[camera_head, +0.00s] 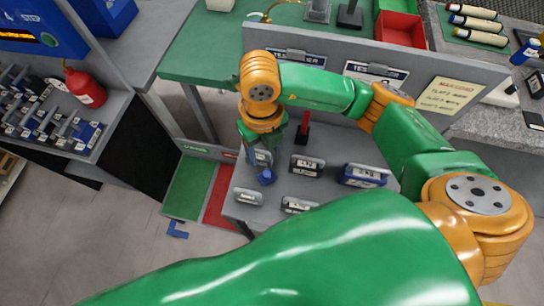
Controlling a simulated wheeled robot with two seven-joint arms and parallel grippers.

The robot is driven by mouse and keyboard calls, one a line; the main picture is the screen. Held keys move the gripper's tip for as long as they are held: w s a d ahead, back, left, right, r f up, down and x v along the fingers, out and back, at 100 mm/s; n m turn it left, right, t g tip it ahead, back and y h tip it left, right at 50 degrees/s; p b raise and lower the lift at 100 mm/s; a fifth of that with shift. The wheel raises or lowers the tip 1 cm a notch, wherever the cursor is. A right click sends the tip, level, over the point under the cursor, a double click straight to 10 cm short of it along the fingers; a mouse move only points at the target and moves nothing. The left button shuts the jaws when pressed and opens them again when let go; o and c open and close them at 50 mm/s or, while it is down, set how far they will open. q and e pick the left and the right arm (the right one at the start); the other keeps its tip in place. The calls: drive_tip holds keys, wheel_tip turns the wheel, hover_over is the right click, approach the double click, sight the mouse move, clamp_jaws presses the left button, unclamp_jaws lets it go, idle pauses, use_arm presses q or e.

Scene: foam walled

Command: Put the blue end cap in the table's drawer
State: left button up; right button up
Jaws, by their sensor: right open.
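A small blue piece (267,177), which looks like the blue end cap, is on the grey table (275,215) near its left edge. My right gripper (259,160) is open and points down just above this piece. I cannot tell whether its fingers touch the piece or stand around it. My green and orange right arm hides much of the table's front and right. I cannot make out the table's drawer. My left gripper is not in view.
Several labelled grey blocks (307,165) stand on the table close to the gripper, and a blue one (364,175) stands further right. A grey upright panel (440,95) rises behind.

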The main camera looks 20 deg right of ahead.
drive_tip(key=b, duration=0.6)
hover_over(265, 172)
wheel_tip(265, 172, down, 7)
drive_tip(key=shift+s+f, duration=0.1)
drive_tip(key=shift+s, duration=0.05)
drive_tip(key=shift+d+f, duration=0.1)
drive_tip(key=shift+f, duration=0.45)
wheel_tip(265, 172, down, 5)
drive_tip(key=shift+f+p, duration=0.2)
drive_tip(key=shift+p, duration=0.75)
drive_tip(key=shift+w+f, duration=0.2)
drive_tip(key=shift+r, duration=0.1)
clamp_jaws()
